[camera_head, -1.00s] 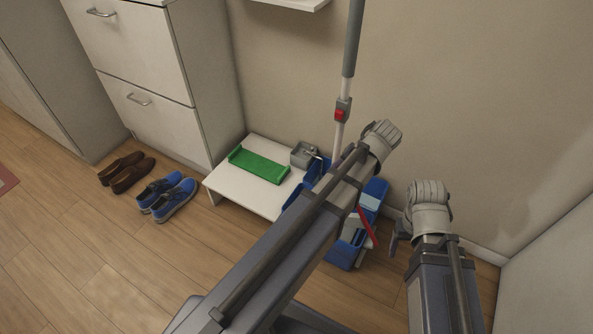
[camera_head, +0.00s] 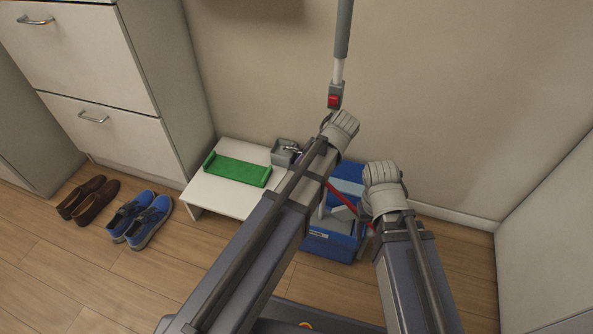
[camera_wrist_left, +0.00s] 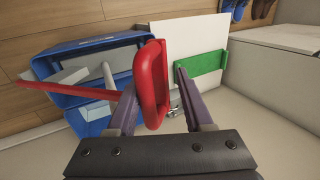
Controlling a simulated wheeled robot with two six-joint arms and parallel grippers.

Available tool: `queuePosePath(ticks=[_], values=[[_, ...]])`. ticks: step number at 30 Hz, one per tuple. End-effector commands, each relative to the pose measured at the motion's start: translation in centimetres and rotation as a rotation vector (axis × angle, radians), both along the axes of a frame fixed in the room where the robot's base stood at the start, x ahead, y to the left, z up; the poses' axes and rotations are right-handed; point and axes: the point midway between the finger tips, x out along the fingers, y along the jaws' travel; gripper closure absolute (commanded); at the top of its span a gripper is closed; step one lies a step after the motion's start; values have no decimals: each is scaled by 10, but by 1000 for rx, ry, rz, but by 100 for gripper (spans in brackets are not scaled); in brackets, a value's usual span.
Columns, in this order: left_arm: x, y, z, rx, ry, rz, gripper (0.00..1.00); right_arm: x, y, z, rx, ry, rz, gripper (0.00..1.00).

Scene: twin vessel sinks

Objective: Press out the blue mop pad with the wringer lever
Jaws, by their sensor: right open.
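The red wringer lever (camera_head: 342,196) slants over the blue bucket (camera_head: 331,246). In the left wrist view its red looped handle (camera_wrist_left: 152,80) stands between the fingers of my left gripper (camera_wrist_left: 156,84). Those fingers are apart, with a clear gap on the handle's right side. In the head view my left gripper (camera_head: 341,127) is above the bucket's back, its fingertips hidden. My right gripper (camera_head: 382,178) is open, at the bucket's right side, with no object seen in it. The mop handle (camera_head: 335,95) stands upright behind my left gripper. I cannot make out the blue mop pad.
A low white table (camera_head: 213,196) with a green tray (camera_head: 238,170) and a small grey box (camera_head: 284,152) stands left of the bucket. Brown shoes (camera_head: 88,198) and blue shoes (camera_head: 140,220) lie on the floor. A cabinet (camera_head: 110,132) stands at left. Bare floor lies front left.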

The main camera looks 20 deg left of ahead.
Motion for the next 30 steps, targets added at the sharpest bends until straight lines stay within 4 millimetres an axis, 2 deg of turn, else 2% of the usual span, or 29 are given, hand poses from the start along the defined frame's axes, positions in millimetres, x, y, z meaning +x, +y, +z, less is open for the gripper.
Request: queuePosePath(ticks=[13,30], values=[[0,-2,1,0,0,0,50,0,0,1,0,0,0,29],[-1,-33,24,0,0,-1,50,0,0,24,0,0,0,29]])
